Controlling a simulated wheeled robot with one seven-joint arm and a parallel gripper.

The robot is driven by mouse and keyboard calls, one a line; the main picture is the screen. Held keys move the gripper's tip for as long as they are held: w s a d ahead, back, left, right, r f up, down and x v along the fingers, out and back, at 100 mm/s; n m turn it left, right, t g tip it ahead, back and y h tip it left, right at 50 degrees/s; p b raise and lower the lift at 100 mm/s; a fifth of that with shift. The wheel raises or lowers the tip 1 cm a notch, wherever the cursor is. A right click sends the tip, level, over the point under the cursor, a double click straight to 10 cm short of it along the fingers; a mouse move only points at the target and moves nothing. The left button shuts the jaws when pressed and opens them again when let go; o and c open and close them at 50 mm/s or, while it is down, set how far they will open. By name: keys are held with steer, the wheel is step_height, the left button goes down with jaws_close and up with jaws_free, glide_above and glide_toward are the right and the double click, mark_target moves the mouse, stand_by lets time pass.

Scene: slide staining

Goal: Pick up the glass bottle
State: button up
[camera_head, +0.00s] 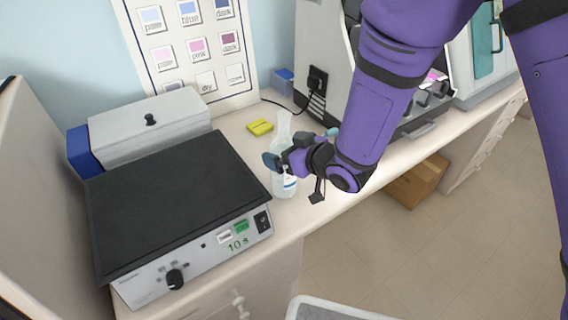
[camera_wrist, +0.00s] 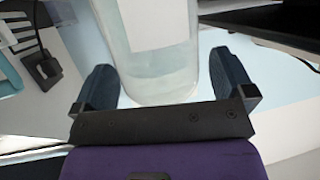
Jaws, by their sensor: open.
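The glass bottle (camera_head: 284,184) is clear with a white label and a narrow neck. It stands upright on the counter, just right of the black-topped device. My gripper (camera_head: 277,162) is at the bottle in the head view and hides part of its middle. In the wrist view the bottle (camera_wrist: 160,60) fills the middle, with its label at the top. The two dark fingers of my gripper (camera_wrist: 166,88) are apart, one on each side of the bottle's lower part. Gaps show between fingers and glass, so the gripper is open.
The black-topped device (camera_head: 170,195) with a dial and a "10 s" display is close on the left. A yellow block (camera_head: 260,127) lies behind the bottle. A grey lidded box (camera_head: 150,128) stands at back left. The counter's front edge is close to the bottle.

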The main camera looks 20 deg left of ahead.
steer(key=shift+w+a+f, duration=0.2)
steer(key=shift+w+a, duration=0.05)
steer(key=shift+a, duration=0.15)
steer(key=c, duration=1.8)
steer(key=shift+r, duration=0.1)
steer(key=shift+c, duration=0.2)
steer(key=shift+r, duration=0.1)
